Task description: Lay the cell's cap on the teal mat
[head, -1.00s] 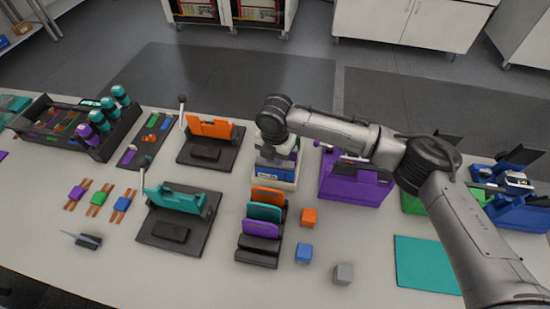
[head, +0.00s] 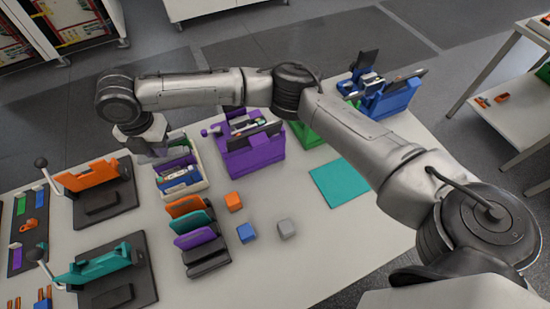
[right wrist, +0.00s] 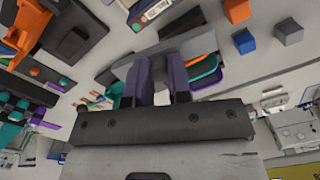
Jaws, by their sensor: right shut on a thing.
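The teal mat (head: 340,182) lies flat and bare on the right of the table in the head view. My right gripper (head: 150,148) points down at the back left of a cream tray (head: 203,185) that holds purple, green and blue-and-white pieces. In the right wrist view the two dark fingers (right wrist: 160,70) are close together, shut on what looks like a grey piece (right wrist: 175,45) at their tips. It may be the cell's cap; the fingers partly hide it, and I cannot make out its shape. My left gripper is not in view.
A purple holder (head: 252,160) stands right of the tray, with green and blue (head: 395,98) ones behind. Orange (head: 90,172) and teal fixtures (head: 98,267) stand left.

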